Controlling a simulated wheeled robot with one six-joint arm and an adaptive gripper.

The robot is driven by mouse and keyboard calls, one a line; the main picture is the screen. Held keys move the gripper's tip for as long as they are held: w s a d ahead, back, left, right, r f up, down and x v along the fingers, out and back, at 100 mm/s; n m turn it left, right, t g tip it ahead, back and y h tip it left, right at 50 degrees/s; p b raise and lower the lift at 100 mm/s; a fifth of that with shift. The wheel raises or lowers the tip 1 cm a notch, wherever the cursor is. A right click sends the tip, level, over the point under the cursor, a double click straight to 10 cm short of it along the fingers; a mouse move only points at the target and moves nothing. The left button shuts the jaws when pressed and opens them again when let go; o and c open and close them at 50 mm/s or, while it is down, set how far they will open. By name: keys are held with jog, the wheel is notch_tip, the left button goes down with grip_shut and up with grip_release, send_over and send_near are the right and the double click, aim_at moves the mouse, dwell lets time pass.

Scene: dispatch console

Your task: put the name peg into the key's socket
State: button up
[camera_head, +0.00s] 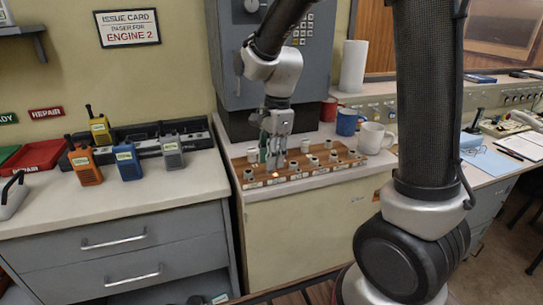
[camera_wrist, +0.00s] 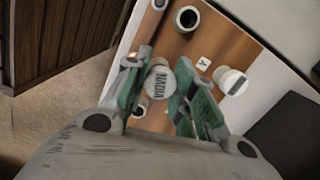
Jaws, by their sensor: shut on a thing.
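My gripper (camera_head: 272,152) is over the left part of the wooden peg board (camera_head: 318,171), pointing down. In the wrist view its green-padded fingers (camera_wrist: 162,84) are shut on a white round-topped name peg (camera_wrist: 158,80), whose lettering appears to read NADIA. The peg's lower end is hidden, so I cannot tell whether it is in a socket. A dark-holed socket (camera_wrist: 187,18) stands on the board, and another socket (camera_wrist: 140,108) shows partly beside the left finger. I cannot tell which socket is the key's.
Another white peg (camera_wrist: 229,80) stands right of the fingers. Blue (camera_head: 347,122) and white (camera_head: 373,138) mugs stand behind the board's right end. A grey cabinet (camera_head: 232,60) rises behind it. Several radios, including a blue one (camera_head: 127,161), stand on the left counter.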

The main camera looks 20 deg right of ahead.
jog(key=shift+f, duration=0.9)
dwell(0.6)
jog(key=shift+s+f, duration=0.15)
jog(key=shift+s, duration=0.1)
dwell(0.6)
jog(key=shift+f, duration=0.1)
jog(key=shift+f, duration=0.2)
jog(key=shift+c, duration=0.9)
jog(key=shift+d, duration=0.1)
jog(key=shift+o, duration=0.4)
jog(key=shift+f, duration=0.2)
jog(key=o, duration=1.2)
jog(key=shift+w+f, duration=0.1)
jog(key=shift+w, duration=0.1)
